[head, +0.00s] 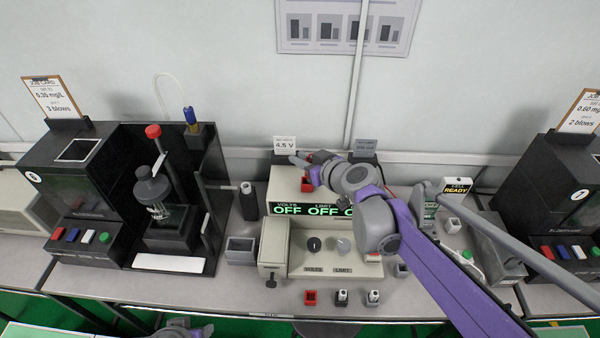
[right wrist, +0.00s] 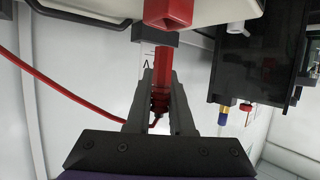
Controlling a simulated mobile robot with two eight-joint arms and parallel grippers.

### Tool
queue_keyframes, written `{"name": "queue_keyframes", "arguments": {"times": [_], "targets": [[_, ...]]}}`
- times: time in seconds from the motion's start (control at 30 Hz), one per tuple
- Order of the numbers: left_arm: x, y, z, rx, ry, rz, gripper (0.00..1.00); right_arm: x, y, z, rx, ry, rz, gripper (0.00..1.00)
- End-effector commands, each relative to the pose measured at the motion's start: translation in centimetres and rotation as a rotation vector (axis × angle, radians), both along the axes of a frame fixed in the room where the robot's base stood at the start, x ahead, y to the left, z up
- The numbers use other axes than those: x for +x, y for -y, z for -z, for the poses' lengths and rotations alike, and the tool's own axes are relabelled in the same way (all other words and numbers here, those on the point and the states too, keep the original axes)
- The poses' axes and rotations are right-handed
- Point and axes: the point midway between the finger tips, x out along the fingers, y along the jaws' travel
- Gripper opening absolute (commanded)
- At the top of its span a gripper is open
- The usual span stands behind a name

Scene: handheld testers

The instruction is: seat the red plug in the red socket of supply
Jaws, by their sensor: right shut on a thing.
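The power supply (head: 280,237) stands mid-bench, its display reading OFF. A red block on its upper front (head: 308,186), apparently the red socket, is partly hidden by my right arm. My right gripper (right wrist: 160,88) is shut on the red plug (right wrist: 163,72), which has a red lead running left. In the right wrist view the plug lines up with a red block (right wrist: 168,12) beside a dark grey piece; I cannot tell whether it is inserted. The right gripper's fingers are hard to make out in the head view. Part of my left gripper (head: 188,331) shows at the bottom edge; its jaws are unclear.
A red holder (head: 311,297) and two grey holders with white pieces stand at the bench front. A black tester (head: 85,190) is at left, another (head: 565,210) at right. A grey open box (head: 240,250) stands left of the supply. A 4.5 V card (head: 285,145) stands behind.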

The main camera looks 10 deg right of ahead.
Motion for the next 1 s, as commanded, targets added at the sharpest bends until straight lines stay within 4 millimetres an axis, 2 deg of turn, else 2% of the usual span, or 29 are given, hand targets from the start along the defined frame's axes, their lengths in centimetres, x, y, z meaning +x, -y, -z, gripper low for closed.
{"name": "queue_keyframes", "arguments": {"times": [0.17, 0.37, 0.73, 0.77, 0.8, 0.9, 1.0], "targets": [[0.0, 0.0, 0.3, 0.0, -0.001, 0.0, 0.5, 0.0, 0.0, 1.5, 0.0, 0.0, 0.0, 0.0], [-0.1, 0.0, 0.8, 0.0, -0.003, 0.0, 0.5, 0.0, 0.0, 4.1, 0.0, 0.0, 0.0, 0.0], [-0.1, 0.0, 1.0, 0.0, -0.003, 0.0, 0.5, 0.0, 0.0, 4.5, 0.0, 0.0, 0.0, 0.0], [-0.1, 0.0, 0.9, 0.0, -0.003, 0.0, 0.5, 0.0, 0.0, 4.5, 0.0, 0.0, 0.0, 0.24], [-0.1, 0.0, 0.9, 0.0, -0.003, 0.0, 0.5, 0.0, 0.0, 4.5, 0.0, 0.0, 0.0, 0.31], [-0.1, 0.0, 0.9, 0.0, -0.003, 0.0, 0.5, 0.0, 0.0, 4.5, 0.0, 0.0, 0.0, 0.49], [-0.1, 0.0, 0.9, 0.0, -0.003, 0.0, 0.5, 0.0, 0.0, 4.5, 0.0, 0.0, 0.0, 0.5]]}}
